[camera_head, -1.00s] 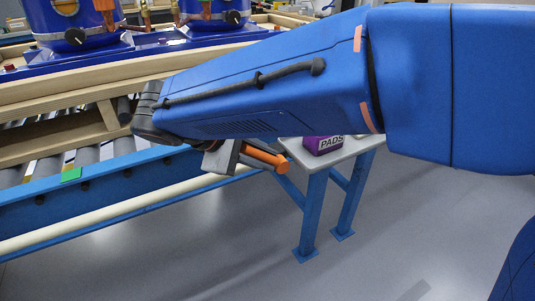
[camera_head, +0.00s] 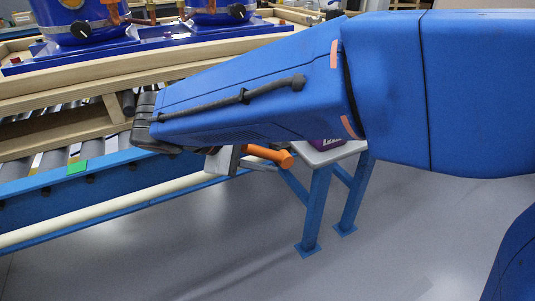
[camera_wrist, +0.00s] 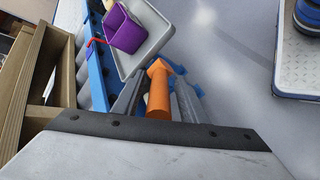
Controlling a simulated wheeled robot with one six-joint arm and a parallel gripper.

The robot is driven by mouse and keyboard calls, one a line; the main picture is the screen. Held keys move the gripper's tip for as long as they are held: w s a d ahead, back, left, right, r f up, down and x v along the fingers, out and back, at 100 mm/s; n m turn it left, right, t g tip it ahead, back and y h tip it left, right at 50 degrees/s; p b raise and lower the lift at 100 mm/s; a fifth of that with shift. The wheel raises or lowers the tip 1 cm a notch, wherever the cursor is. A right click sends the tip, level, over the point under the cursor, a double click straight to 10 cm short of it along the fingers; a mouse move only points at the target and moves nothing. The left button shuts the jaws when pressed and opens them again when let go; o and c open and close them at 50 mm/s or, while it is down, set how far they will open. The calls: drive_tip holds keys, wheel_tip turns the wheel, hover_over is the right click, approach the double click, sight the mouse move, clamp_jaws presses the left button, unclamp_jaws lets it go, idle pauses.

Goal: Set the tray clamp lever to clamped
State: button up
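The tray clamp lever, with its orange handle (camera_head: 268,154), is by the front side of the conveyor, pointing to the right in the head view. The same orange handle (camera_wrist: 158,92) is in the middle of the wrist view. My gripper (camera_wrist: 157,97) has its grey fingers apart, one on each side of the handle; a narrow gap shows on the left, and I see no firm grip. In the head view, one grey finger (camera_head: 222,160) shows under my wrist, overlapping the handle's left end. The lever's pivot is hidden.
The blue conveyor rail (camera_head: 110,172) with rollers carries a wooden pallet frame (camera_head: 60,95). A small grey table (camera_head: 335,154) with a purple box (camera_wrist: 125,30) stands close beyond the lever. A green patch (camera_head: 77,168) marks the rail. The floor in front is clear.

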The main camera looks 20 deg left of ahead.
drive_tip(key=v, duration=1.7)
drive_tip(key=shift+s, duration=0.2)
drive_tip(key=shift+a+r, duration=0.1)
